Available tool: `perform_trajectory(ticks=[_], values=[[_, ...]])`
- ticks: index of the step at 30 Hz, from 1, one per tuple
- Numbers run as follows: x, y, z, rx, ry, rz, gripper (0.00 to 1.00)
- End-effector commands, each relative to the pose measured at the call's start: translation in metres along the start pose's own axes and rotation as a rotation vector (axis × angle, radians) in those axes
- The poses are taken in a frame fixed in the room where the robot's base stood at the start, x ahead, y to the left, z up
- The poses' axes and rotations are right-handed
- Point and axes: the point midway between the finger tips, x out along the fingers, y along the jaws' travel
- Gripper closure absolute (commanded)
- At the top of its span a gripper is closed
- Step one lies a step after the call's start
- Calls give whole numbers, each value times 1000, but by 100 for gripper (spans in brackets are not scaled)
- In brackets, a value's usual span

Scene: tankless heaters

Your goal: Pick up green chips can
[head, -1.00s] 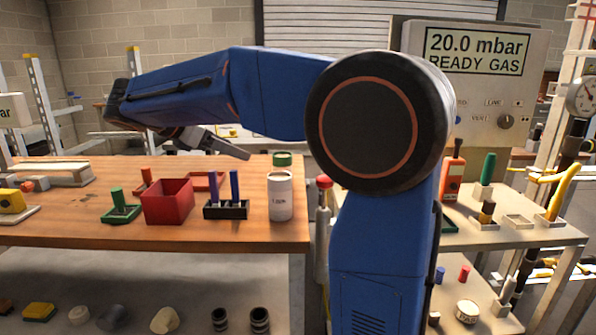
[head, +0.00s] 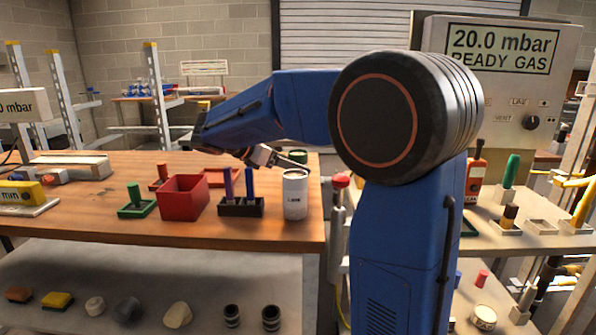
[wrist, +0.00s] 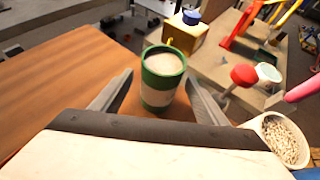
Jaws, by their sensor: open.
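The green chips can (wrist: 160,82) stands upright in the wrist view, with a green rim, a pale top and a white band around its middle. My gripper (wrist: 159,76) is open, with one finger on each side of the can. I cannot tell whether either finger touches it. In the head view the can (head: 299,156) shows only as a green piece at the right end of the wooden table, partly hidden behind a white can. My gripper (head: 286,161) reaches toward it there from the left.
The white can (head: 295,197) stands close in front; a container of pale pellets (wrist: 283,140) shows at the wrist view's lower right. A red bin (head: 184,200) and a black holder with blue pegs (head: 241,206) stand to the left. A red knob (wrist: 244,75) is beyond the table edge.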

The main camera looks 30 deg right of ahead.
Motion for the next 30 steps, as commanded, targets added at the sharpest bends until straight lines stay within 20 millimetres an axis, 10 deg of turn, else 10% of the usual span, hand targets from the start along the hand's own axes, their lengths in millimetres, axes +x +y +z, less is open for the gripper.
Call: perform_trajectory(ticks=[27,30], values=[[63,0,1,1,0,0,32],[63,0,1,1,0,0,54]])
